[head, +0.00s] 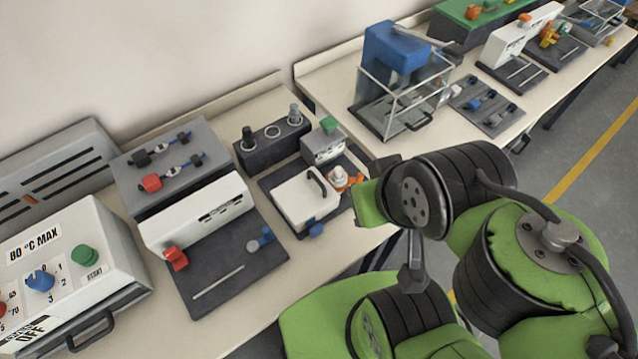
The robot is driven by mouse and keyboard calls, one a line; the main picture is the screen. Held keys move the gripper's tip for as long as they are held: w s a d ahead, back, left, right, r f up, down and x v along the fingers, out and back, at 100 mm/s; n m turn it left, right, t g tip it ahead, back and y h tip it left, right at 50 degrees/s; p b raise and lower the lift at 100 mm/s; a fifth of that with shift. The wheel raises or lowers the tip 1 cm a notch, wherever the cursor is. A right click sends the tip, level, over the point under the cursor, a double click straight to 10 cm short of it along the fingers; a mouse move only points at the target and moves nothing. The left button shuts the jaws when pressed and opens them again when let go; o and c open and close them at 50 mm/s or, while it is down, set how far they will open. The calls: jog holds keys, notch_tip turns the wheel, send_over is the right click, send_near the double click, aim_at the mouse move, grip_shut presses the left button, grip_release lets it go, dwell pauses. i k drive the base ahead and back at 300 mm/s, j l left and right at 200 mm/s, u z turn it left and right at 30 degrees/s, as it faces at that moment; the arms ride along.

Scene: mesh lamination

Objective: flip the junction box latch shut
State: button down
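The junction box appears to be the white box (299,203) with a dark handle on its lid, on a dark mat in the middle of the bench. The lid looks closed down. A small blue latch (315,228) is at the box's front edge, low and sticking outward; its exact angle is too small to tell. My green and black arm reaches in from the right, and its nearest visible link is just right of the box. My gripper cannot be made out; the arm's own links seem to hide it.
An orange and white fitting (342,180) and a grey box with a green button (327,143) stand close to the white box. A grey fixture with a white panel (199,215) is to the left. A clear-walled blue machine (397,50) is behind right.

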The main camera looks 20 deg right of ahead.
aim_at(316, 230)
jog(key=u, duration=0.45)
jog(key=k+u, duration=0.15)
jog(key=u, duration=0.75)
jog(key=k+u, duration=0.15)
jog(key=u, duration=0.3)
jog(key=j+u, duration=0.1)
jog(key=u, duration=0.35)
